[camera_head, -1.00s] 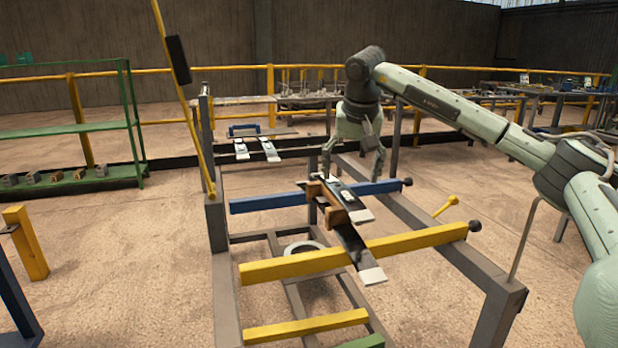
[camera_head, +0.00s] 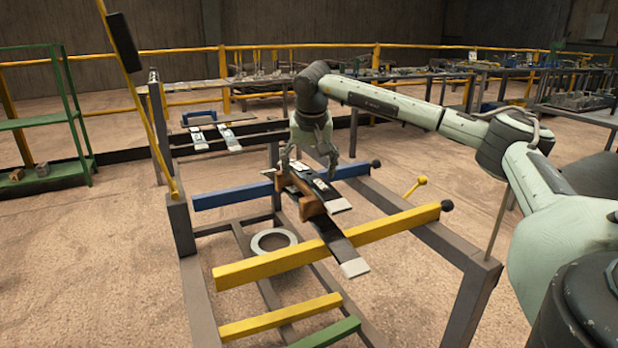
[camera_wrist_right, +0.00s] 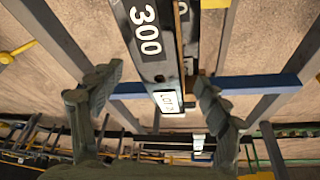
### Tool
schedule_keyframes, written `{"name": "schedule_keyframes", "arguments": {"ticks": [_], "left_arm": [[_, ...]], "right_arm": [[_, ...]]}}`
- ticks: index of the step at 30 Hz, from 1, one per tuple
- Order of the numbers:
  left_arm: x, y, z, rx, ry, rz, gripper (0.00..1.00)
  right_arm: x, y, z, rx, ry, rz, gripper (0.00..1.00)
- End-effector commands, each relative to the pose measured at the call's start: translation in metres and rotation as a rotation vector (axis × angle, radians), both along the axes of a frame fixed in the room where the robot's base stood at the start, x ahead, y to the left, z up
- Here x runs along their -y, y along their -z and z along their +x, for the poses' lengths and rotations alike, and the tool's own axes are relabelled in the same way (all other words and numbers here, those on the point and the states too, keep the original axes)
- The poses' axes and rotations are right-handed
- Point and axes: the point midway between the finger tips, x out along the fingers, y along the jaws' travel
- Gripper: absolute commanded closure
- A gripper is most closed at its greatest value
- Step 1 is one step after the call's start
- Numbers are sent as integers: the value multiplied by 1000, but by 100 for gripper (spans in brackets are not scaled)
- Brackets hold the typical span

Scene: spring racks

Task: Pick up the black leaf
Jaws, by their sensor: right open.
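A black leaf (camera_head: 321,191) with a pale grey tip lies on top of brown blocks on the rack. In the right wrist view it is a black bar (camera_wrist_right: 143,22) marked "300", with a white label near its end. A second black leaf (camera_head: 334,238) with a grey tip lies lower, across the yellow bar; the wrist view shows another marked strip beside the first. My right gripper (camera_head: 308,170) is open above the far end of the upper leaf, its fingers on either side in the wrist view (camera_wrist_right: 155,88). Contact cannot be told. My left gripper is out of view.
The rack has a blue bar (camera_head: 228,197), a yellow bar (camera_head: 262,268) with a black knob, and grey side rails. A grey ring (camera_head: 259,245) lies low inside it. A slanted yellow post (camera_head: 145,105) rises at left. Green shelves (camera_head: 45,122) stand farther left.

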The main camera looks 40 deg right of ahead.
Motion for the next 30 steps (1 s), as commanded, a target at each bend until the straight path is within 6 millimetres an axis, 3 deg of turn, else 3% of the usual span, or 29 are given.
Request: {"name": "schedule_keyframes", "arguments": {"ticks": [6, 21, 30], "left_arm": [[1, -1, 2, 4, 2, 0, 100], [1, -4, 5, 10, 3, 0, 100], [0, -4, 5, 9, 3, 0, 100]], "right_arm": [[0, 1, 1, 1, 0, 0, 24], [0, 0, 1, 1, 0, 0, 86], [0, -1, 1, 5, 1, -1, 89]]}}
